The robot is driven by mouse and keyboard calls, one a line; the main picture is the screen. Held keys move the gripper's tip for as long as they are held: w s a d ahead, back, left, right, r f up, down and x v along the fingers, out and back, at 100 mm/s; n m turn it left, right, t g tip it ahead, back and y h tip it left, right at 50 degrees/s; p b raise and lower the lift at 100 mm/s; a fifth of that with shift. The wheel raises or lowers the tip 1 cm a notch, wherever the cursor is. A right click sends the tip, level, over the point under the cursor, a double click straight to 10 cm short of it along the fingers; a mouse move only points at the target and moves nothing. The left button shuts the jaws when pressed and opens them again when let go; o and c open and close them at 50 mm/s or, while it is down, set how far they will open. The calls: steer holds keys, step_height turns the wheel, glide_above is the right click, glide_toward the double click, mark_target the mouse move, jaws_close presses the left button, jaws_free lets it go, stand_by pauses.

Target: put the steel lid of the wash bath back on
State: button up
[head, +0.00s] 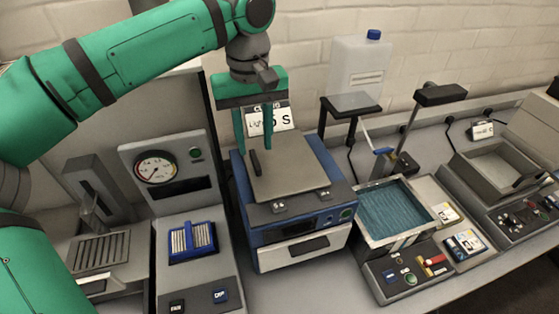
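A flat grey steel lid (295,170) with a dark upright handle (256,163) lies over the top of a blue box-shaped unit (338,176), which looks like the wash bath. The lid seems to cover most of the top; I cannot tell if it is fully seated. My green gripper (254,142) points down above the lid's left part. Its two fingers are apart, with nothing seen between them but a white card behind. The fingertips are close to the top of the handle and seem just above it. The bath's inside is hidden.
A basin of blue liquid (397,212) stands at the right, with a lamp-like arm (440,95) and a clear jug (357,68) behind. A gauge panel (155,167) and a blue rack (192,241) stand left. A white card (281,121) is behind my gripper.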

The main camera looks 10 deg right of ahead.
mark_target(255, 159)
step_height(255, 159, down, 4)
steer(key=shift+a+f, duration=0.1)
jaws_close()
stand_by(0.4)
